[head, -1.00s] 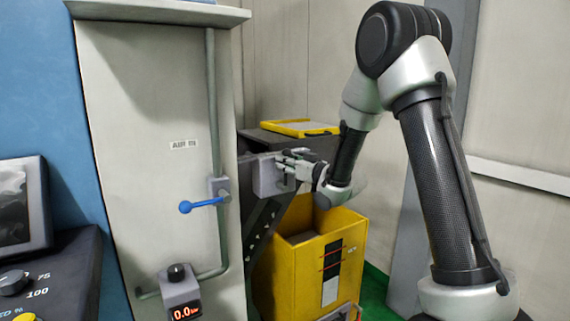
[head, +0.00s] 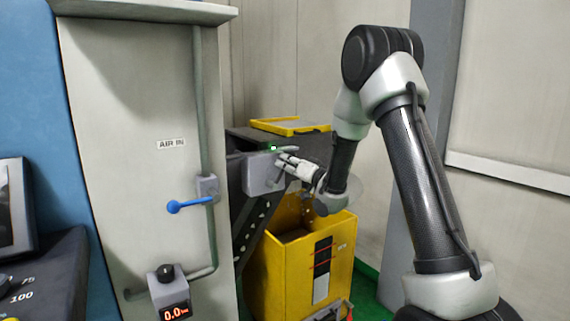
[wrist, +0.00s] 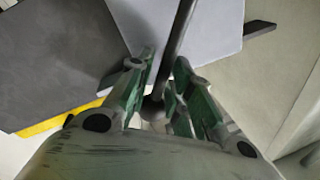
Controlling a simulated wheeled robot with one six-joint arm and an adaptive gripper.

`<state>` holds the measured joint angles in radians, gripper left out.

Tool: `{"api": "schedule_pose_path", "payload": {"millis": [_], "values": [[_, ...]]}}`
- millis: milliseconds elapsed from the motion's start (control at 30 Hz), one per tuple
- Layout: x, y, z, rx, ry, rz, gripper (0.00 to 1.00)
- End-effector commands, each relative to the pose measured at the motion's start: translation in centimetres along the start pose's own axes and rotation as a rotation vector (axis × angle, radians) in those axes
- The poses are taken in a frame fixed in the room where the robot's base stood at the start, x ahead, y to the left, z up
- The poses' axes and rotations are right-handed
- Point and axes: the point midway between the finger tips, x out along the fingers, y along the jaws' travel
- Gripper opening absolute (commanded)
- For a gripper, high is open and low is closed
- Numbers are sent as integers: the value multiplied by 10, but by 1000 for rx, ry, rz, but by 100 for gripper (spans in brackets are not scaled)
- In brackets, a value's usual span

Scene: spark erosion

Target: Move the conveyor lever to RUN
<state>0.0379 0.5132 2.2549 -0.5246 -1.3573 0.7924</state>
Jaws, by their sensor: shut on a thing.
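The conveyor lever shows in the wrist view as a dark rod (wrist: 178,38) with a round knob (wrist: 153,108) at its near end. The rod runs between the fingers of my gripper (wrist: 164,68), which is shut on the lever. In the head view my gripper (head: 287,164) is at the right side of the grey lever box (head: 262,175), and its fingers largely hide the lever. The box also shows in the wrist view as a pale grey face (wrist: 140,20). A small green light (head: 273,148) shows at the top of the box. The RUN marking is not readable.
A yellow bin (head: 275,267) stands below the lever box and my wrist. A yellow-edged tray (head: 290,126) lies on the dark surface behind. A grey cabinet panel (head: 130,110) with a blue valve handle (head: 185,205) is at the left.

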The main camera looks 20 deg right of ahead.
Motion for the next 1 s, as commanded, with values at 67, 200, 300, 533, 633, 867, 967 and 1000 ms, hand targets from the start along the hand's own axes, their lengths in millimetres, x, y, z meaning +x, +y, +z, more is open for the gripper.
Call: {"api": "schedule_pose_path", "payload": {"millis": [67,200,300,533,633,867,967,1000], "values": [[0,1,-4,5,11,-1,0],[0,1,-4,9,12,0,0],[0,2,-5,8,13,1,0],[0,2,-5,8,13,2,32],[0,2,-4,8,10,2,32],[-6,2,-2,9,7,2,32],[-20,2,-2,10,7,3,32],[-29,3,-2,10,7,5,32]]}}
